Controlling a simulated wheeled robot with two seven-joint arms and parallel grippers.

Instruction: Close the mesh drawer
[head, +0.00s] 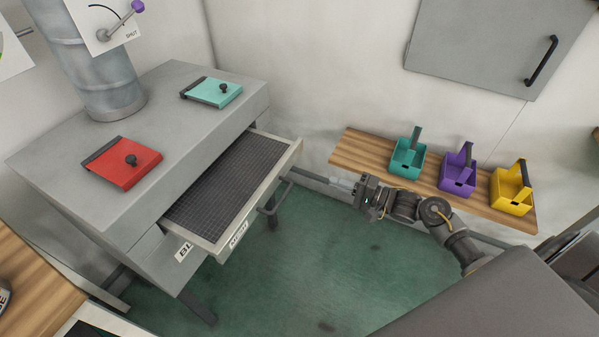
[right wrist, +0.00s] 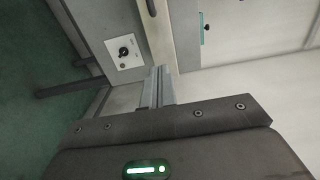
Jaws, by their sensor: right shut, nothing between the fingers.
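The mesh drawer (head: 226,186) is pulled out of the grey cabinet (head: 110,190). Its dark mesh floor shows, and its pale front (head: 255,210) carries a small label and a dark handle (head: 283,190). My right gripper (head: 338,183) is shut and empty. It is to the right of the drawer front, apart from it, with its fingers pointing left towards the handle side. In the right wrist view the closed fingers (right wrist: 158,88) are near a pale panel with a black dial (right wrist: 124,53). My left gripper is not in view.
A red lid (head: 122,163) and a teal lid (head: 212,92) lie on the cabinet top. A wooden shelf (head: 350,152) behind my right arm holds teal (head: 408,158), purple (head: 458,173) and yellow (head: 511,189) bins. Green floor (head: 300,270) is clear before the drawer.

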